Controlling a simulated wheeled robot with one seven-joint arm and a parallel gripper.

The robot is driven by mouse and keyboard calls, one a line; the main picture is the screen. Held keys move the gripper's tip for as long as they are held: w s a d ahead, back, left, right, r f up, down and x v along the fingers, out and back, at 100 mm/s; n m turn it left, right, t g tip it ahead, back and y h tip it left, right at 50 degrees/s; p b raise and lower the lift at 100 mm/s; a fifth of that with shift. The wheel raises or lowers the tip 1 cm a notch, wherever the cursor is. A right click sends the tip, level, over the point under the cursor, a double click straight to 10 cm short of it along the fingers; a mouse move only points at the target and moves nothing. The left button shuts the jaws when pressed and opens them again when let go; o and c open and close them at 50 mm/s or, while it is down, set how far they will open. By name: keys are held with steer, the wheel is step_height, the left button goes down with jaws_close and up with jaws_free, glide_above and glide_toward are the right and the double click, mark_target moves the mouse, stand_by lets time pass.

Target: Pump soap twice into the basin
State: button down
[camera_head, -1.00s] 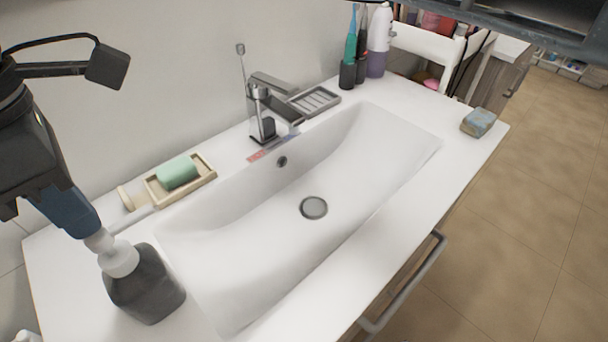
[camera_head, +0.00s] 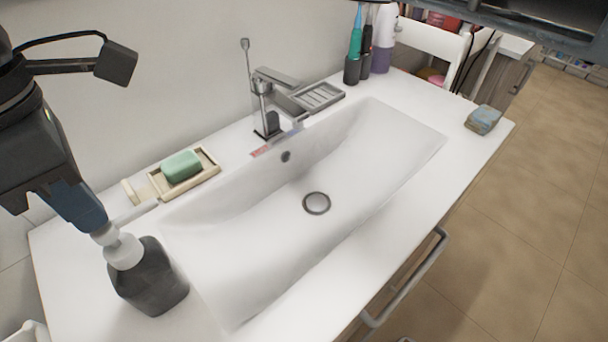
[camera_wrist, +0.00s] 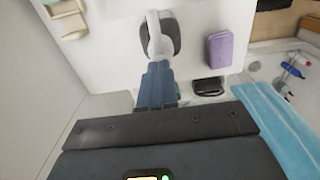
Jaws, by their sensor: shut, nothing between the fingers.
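The soap dispenser (camera_head: 150,283) is a dark grey bottle with a white pump top (camera_head: 123,252). It stands upright on the counter at the basin's left end. My gripper (camera_head: 101,228) is shut and empty, its blue fingers pointing down at the pump head. The fingertips are at or very close to the pump head; contact is hard to tell. In the wrist view, my gripper (camera_wrist: 158,68) lies over the white pump (camera_wrist: 154,38), with the dark bottle (camera_wrist: 173,38) behind. The white basin (camera_head: 265,245) looks empty, with a round drain in its middle. No soap shows in it.
A green soap bar (camera_head: 182,166) lies in a dish behind the dispenser. The faucet (camera_head: 268,105) stands at the basin's back edge. A purple block (camera_wrist: 219,48) sits near the dispenser in the wrist view. A blue-topped sponge (camera_head: 482,119) lies at the far right corner.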

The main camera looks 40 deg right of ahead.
steer(key=shift+f+b, duration=0.3)
steer(key=shift+f, duration=0.75)
steer(key=shift+r, duration=0.1)
steer(key=shift+r+p, duration=1.3)
steer(key=shift+r, duration=0.05)
step_height(320, 180, up, 4)
steer(key=p, duration=0.4)
step_height(320, 180, up, 2)
steer(key=shift+p, duration=0.35)
